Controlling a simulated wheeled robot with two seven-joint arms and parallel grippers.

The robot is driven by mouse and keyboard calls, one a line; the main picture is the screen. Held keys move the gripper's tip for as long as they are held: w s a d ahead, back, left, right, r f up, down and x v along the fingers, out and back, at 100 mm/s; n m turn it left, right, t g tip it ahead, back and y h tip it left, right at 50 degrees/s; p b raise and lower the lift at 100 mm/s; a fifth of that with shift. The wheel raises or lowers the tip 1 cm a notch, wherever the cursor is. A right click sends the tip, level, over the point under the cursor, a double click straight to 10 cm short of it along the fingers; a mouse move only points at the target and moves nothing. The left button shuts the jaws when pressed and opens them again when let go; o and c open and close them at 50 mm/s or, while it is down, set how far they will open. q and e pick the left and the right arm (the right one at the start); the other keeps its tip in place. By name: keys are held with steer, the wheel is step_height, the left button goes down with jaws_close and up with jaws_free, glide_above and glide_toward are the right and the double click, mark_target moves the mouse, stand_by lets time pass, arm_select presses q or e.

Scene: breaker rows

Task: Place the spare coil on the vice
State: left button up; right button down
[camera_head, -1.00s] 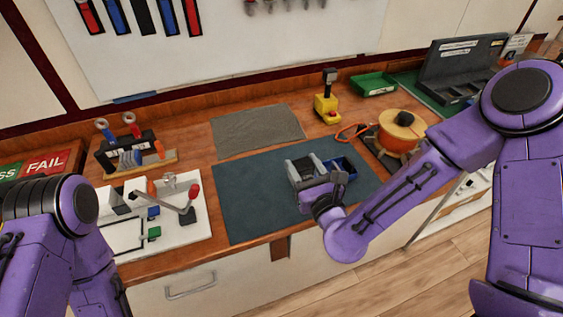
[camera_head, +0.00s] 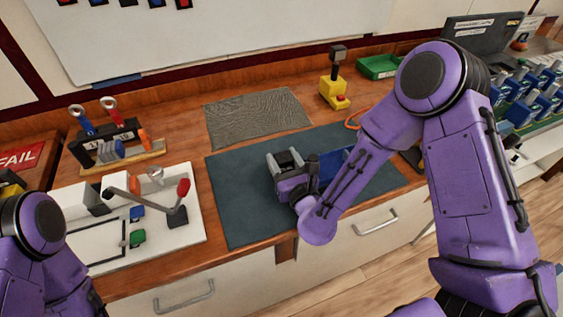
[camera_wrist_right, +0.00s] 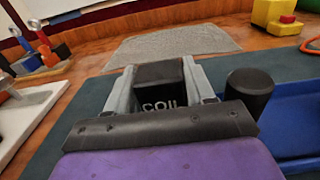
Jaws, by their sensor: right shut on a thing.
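My right gripper (camera_wrist_right: 158,88) is shut on a black block marked COIL (camera_wrist_right: 158,78), the coil, held between its two grey fingers. In the head view the right gripper (camera_head: 285,166) is over the dark mat, left of a blue tray (camera_head: 337,163); the coil is mostly hidden there. I cannot surely tell which thing is the vice. A lever fixture with a red knob (camera_head: 183,187) stands on a white board (camera_head: 190,232) at the left. My left gripper is out of view; only its arm shows at the left.
The dark mat (camera_head: 238,207) has bare room left of the gripper. A grey cloth (camera_head: 257,118) lies behind it. A yellow device (camera_head: 333,92) and a green tray (camera_head: 378,67) stand at the back. A tool rack (camera_head: 108,140) is at the left. Several blue-and-white breakers (camera_head: 545,100) are at the right.

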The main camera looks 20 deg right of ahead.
steer(key=shift+s+f, duration=0.1)
steer(key=shift+s, duration=0.1)
steer(key=c, duration=0.7)
jaws_free()
steer(key=shift+w, duration=0.2)
